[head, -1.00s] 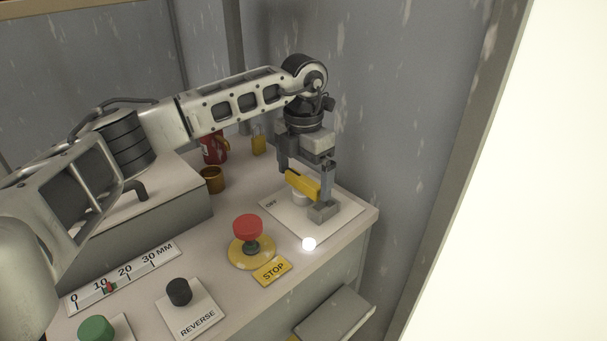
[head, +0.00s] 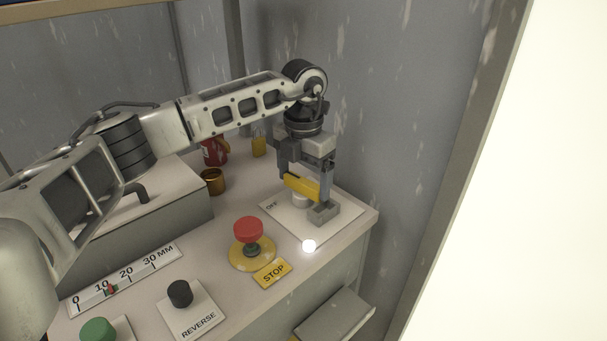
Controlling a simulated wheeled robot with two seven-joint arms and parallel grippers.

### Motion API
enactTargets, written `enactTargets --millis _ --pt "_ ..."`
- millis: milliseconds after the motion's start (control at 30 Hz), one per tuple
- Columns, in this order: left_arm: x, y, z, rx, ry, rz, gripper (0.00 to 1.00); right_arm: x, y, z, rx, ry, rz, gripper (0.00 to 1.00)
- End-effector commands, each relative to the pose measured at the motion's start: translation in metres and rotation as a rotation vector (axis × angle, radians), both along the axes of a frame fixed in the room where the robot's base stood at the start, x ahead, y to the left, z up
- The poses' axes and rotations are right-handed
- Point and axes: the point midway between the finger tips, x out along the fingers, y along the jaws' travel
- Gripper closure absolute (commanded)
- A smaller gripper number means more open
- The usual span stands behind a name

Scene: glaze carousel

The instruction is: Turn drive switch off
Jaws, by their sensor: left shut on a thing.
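The drive switch has a yellow handle (head: 301,187) on a round grey-white hub. It sits on a white plate (head: 285,215) at the right end of the console, with "OFF" lettered at the plate's left side. My left gripper (head: 308,195) points down from above and is shut on the yellow handle. The handle slants from upper left to lower right between the fingers. The fingers hide part of the hub and any other lettering on the plate. A white lamp (head: 309,246) glows near the plate's front corner. My right gripper is out of view.
A red stop button (head: 248,230) on a yellow base stands left of the plate, with a STOP label (head: 272,273). A black REVERSE knob (head: 180,293), green button (head: 98,329), brass cup (head: 213,181), red mug (head: 214,152) and yellow padlock (head: 259,146) are nearby. A wall rises close behind the plate.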

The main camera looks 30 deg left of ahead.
Motion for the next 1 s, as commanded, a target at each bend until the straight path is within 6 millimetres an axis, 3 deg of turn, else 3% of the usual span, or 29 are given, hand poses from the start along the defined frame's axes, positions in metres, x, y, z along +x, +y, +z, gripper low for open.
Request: enactTargets --millis 1000 --pt "0.000 0.000 0.004 0.001 -0.001 0.938 0.37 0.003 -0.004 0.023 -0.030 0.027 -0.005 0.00"
